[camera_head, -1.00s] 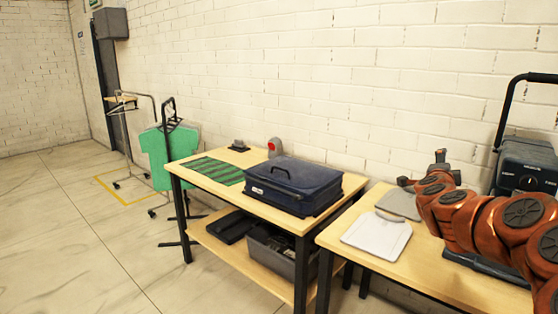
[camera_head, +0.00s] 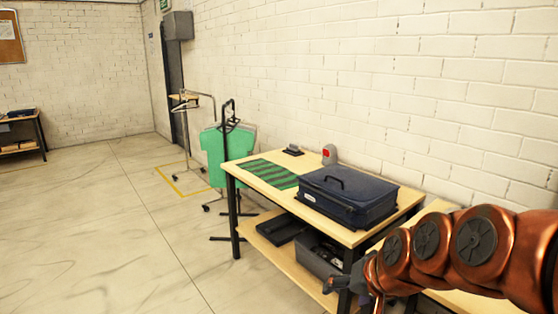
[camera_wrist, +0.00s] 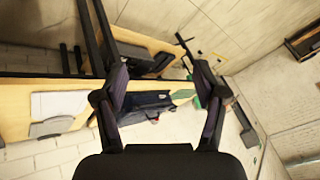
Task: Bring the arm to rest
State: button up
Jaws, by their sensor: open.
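My arm reaches in from the right of the head view, over the near table. My gripper (camera_head: 348,284) is at its left end, low in front of the tables and partly cut into by dark table parts behind it. In the wrist view my gripper (camera_wrist: 159,80) is open, with its two dark fingers wide apart and nothing between them. The wrist view is tilted and shows the tables and floor beyond the fingers.
A dark blue case (camera_head: 345,196) and a green striped mat (camera_head: 270,176) lie on the wooden table (camera_head: 300,218). A grey bin (camera_head: 318,258) is on its lower shelf. A green shirt (camera_head: 228,153) hangs on a stand behind. The floor at left (camera_head: 100,220) is clear.

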jog(key=s+f+n+g+h, duration=0.1)
jog(key=s+f+g, duration=0.2)
jog(key=s, duration=0.7)
jog(key=shift+s+d+f+n+p, duration=0.15)
jog(key=shift+d+n+p, duration=0.15)
jog(key=s+d+g, duration=0.1)
jog(key=s, duration=0.4)
jog(key=s+d+f+g+h, duration=0.1)
jog(key=s+g, duration=0.1)
jog(key=s, duration=0.3)
jog(key=s+d+f+g+h, duration=0.1)
jog(key=s+d+g, duration=0.1)
jog(key=s, duration=0.2)
jog(key=shift+s+n+p, duration=0.35)
jog(key=shift+s+n, duration=0.05)
jog(key=shift+c, duration=0.3)
